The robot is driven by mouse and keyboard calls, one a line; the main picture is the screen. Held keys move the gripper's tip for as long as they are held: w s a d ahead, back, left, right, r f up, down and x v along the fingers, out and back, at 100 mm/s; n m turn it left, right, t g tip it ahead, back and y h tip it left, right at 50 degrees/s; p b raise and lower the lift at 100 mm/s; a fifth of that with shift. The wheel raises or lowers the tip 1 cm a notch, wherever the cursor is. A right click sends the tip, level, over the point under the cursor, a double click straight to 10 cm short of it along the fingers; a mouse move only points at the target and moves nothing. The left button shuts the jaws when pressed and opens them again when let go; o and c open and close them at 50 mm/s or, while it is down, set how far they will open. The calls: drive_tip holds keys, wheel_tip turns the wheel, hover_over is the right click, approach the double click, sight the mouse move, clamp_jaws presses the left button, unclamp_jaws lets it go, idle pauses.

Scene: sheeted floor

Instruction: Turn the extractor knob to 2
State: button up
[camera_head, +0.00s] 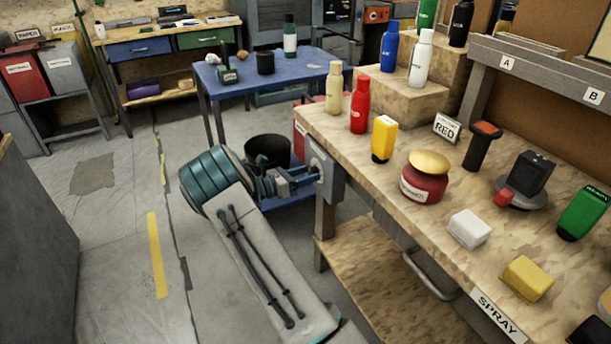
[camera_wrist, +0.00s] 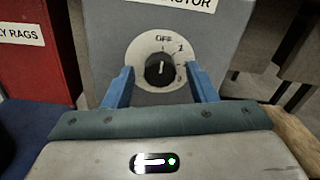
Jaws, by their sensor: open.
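The extractor knob (camera_wrist: 158,70) is a round black knob on a pale dial on a grey box (camera_wrist: 215,45). Its white mark points up, roughly at OFF. Small marks run down the dial's right side, partly hidden by a finger and too small to read surely. My gripper (camera_wrist: 160,77) is open, its two blue fingers left and right of the knob, with gaps on both sides. I cannot tell how deep the fingertips reach. In the head view my gripper (camera_head: 302,181) is at the grey box (camera_head: 327,186) on the workbench's end, and the knob's face is hard to see.
The workbench (camera_head: 400,225) carries bottles, a red jar (camera_head: 424,182) and blocks right of the arm. A blue table (camera_head: 308,66) and a black bucket (camera_head: 267,150) stand behind it. A red bin (camera_wrist: 38,70) is left of the box. Floor to the left is clear.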

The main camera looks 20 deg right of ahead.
drive_tip(key=c, duration=1)
drive_tip(key=shift+m+b, duration=3.85)
drive_tip(key=shift+m, duration=3.95)
